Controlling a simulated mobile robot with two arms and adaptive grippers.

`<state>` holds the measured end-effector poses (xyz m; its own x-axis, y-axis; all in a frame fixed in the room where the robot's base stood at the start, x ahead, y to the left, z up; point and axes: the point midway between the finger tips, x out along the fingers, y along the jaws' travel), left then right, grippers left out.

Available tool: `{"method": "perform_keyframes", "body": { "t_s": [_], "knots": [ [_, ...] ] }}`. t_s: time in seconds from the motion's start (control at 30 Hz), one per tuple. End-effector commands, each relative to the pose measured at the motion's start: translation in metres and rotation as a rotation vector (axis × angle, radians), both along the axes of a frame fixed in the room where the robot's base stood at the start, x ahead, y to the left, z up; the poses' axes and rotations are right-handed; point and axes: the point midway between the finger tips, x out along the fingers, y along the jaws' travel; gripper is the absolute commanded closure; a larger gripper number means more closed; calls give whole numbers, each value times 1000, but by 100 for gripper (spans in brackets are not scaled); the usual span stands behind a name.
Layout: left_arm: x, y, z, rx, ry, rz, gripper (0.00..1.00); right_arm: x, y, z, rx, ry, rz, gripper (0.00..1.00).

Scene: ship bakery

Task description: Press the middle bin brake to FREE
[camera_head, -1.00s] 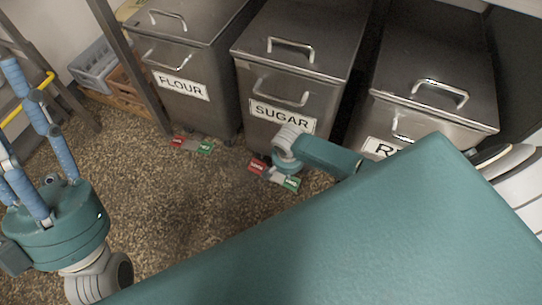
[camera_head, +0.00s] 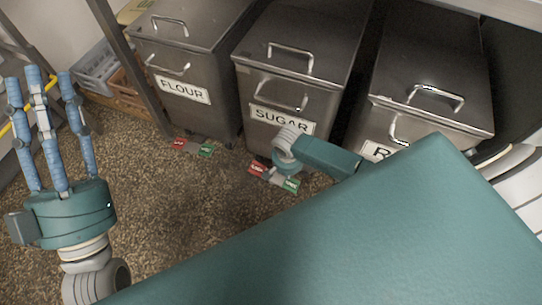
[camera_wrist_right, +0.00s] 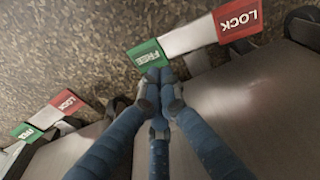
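The middle bin (camera_head: 272,91), labelled SUGAR, is steel with a lid handle. Its brake pedal at the foot has a red LOCK end (camera_head: 257,169) and a green FREE end (camera_head: 292,186). The right wrist view shows the FREE end (camera_wrist_right: 147,54) and LOCK end (camera_wrist_right: 238,19) large. My right gripper (camera_wrist_right: 161,76) has its blue fingers brought together, tips at the edge of the FREE end; I cannot tell whether they touch. In the head view my right wrist hides part of the pedal. My left gripper (camera_head: 38,75) is open and empty, fingers up, at the left.
The FLOUR bin (camera_head: 191,67) stands left with its own brake pedal (camera_head: 193,147). A third bin (camera_head: 425,85) stands right, its label partly hidden. Its pedal appears in the right wrist view (camera_wrist_right: 50,114). Crates (camera_head: 97,66) lie far left. The speckled floor in front is clear.

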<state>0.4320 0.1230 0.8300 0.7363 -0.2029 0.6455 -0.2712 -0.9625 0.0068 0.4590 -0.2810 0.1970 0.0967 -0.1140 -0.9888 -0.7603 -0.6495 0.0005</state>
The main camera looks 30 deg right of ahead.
Motion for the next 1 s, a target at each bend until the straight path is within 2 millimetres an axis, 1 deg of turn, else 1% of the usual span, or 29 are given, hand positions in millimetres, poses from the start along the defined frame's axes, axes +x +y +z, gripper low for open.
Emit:
{"method": "perform_keyframes", "body": {
  "t_s": [0.5,1.0],
  "knots": [
    [25,-3,-33,52,181,10,60,0,0,7,0,0,0,100],
    [41,-2,-71,101,357,20,60,0,0,13,1,1,0,100]
  ]
}}
